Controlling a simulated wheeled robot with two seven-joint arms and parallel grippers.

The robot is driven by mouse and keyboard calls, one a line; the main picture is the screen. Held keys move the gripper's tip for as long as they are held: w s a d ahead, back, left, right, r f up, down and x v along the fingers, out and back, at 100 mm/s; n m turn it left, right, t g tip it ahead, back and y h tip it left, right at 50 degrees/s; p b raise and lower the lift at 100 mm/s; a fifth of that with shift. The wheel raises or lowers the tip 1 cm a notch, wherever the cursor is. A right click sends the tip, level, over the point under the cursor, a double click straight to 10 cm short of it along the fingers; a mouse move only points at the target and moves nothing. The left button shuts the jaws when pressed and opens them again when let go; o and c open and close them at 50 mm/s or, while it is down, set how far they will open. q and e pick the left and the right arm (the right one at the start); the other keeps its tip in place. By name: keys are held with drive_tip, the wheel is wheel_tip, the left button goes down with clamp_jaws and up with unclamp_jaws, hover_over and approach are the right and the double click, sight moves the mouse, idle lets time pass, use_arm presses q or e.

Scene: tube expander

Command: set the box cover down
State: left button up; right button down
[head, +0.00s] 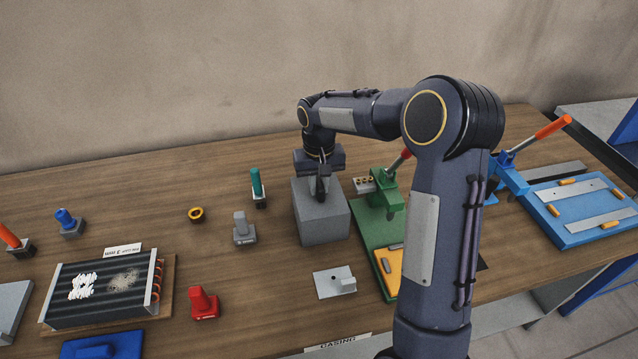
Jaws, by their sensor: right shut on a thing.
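The box cover is a plain grey box shape (322,222) right of the middle of the table in the head view. My right gripper (320,190) reaches down from above and is shut on the top of the cover. The cover is upright. I cannot tell whether its lower edge touches the table or hangs just above it. Part of its top is hidden by the gripper. My left gripper is not in view.
A green press fixture (373,225) stands close right of the cover. A small grey plate (334,282) lies in front. A grey tool (243,228) and a teal-handled tool (258,186) stand to the left. A finned coil block (105,290) lies front left.

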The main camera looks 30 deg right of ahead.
drive_tip(key=shift+f, duration=0.1)
drive_tip(key=c, duration=1.4)
unclamp_jaws()
drive_tip(key=shift+o, duration=0.2)
